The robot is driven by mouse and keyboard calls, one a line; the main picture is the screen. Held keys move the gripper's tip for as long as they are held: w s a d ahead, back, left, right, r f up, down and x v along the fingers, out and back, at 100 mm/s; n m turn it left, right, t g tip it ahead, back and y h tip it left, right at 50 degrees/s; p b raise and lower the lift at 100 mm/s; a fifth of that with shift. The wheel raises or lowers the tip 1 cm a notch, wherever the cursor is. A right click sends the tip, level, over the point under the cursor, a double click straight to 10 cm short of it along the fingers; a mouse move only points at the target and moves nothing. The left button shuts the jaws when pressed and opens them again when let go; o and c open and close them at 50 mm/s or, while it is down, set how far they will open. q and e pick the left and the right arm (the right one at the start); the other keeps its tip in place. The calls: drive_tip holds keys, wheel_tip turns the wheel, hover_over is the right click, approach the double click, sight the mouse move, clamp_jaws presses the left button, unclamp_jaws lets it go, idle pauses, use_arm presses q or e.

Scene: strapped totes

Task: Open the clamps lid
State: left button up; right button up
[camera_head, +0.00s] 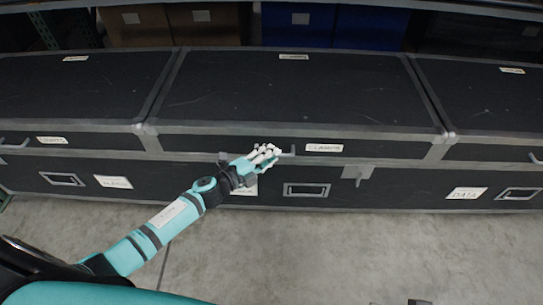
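The clamps lid (290,95) is the black top of the middle case, edged in grey, and it lies flat and closed. A white label (324,147) reading CLAMPS is on its front face. My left gripper (268,155) is at the lid's front face, just left of that label. Its pale fingers overlap a grey handle (289,151), most of which is hidden behind them. Whether the fingers hold the handle is too small to tell. My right gripper is not in view.
Similar closed black cases stand on the left (75,90) and right (495,95). A lower black front with a recessed handle (306,190) and a grey latch (357,172) is below the lid. Brown (135,25) and blue (300,25) bins stand behind.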

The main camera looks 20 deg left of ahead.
use_arm(q)
drive_tip(key=shift+w+d, duration=0.15)
drive_tip(key=shift+w, duration=0.15)
drive_tip(key=shift+c, duration=0.4)
clamp_jaws()
drive_tip(key=shift+f, duration=0.1)
